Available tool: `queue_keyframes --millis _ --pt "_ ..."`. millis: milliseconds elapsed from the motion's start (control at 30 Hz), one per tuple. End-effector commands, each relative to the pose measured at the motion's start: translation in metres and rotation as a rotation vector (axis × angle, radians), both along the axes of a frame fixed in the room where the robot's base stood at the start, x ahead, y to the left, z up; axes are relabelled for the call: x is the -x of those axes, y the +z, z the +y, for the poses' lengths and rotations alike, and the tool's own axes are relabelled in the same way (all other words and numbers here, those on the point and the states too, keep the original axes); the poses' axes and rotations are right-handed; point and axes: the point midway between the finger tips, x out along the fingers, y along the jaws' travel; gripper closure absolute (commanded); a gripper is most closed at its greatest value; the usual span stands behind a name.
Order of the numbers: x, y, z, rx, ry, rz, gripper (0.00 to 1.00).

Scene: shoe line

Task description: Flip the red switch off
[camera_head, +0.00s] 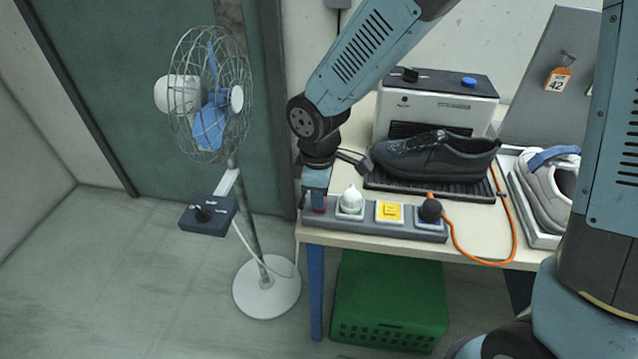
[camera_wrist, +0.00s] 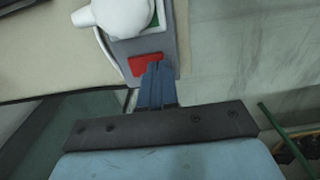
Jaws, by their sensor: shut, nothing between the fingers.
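The red switch (camera_wrist: 141,64) is at the end of a grey power strip (camera_head: 372,224) on the table's front edge. In the head view the switch (camera_head: 319,206) is mostly hidden behind my gripper. My gripper (camera_head: 316,206) points down at the strip's left end, with its fingers together and empty. In the wrist view the fingertips (camera_wrist: 155,68) are over the right part of the switch. I cannot tell whether they touch it or which way it is tilted.
A black shoe (camera_head: 435,155) lies behind. A fan (camera_head: 212,95) stands left, and a green crate (camera_head: 388,300) is below the table.

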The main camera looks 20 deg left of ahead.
Motion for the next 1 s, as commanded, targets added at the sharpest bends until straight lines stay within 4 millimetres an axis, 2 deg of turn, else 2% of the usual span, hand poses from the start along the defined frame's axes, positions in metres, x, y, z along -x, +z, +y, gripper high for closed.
queue_keyframes --millis 200,1000 --pt "0.0004 -0.0076 0.0003 0.000 0.001 0.000 1.00" --pt "-0.0045 -0.0073 0.0004 0.000 0.000 0.000 1.00"
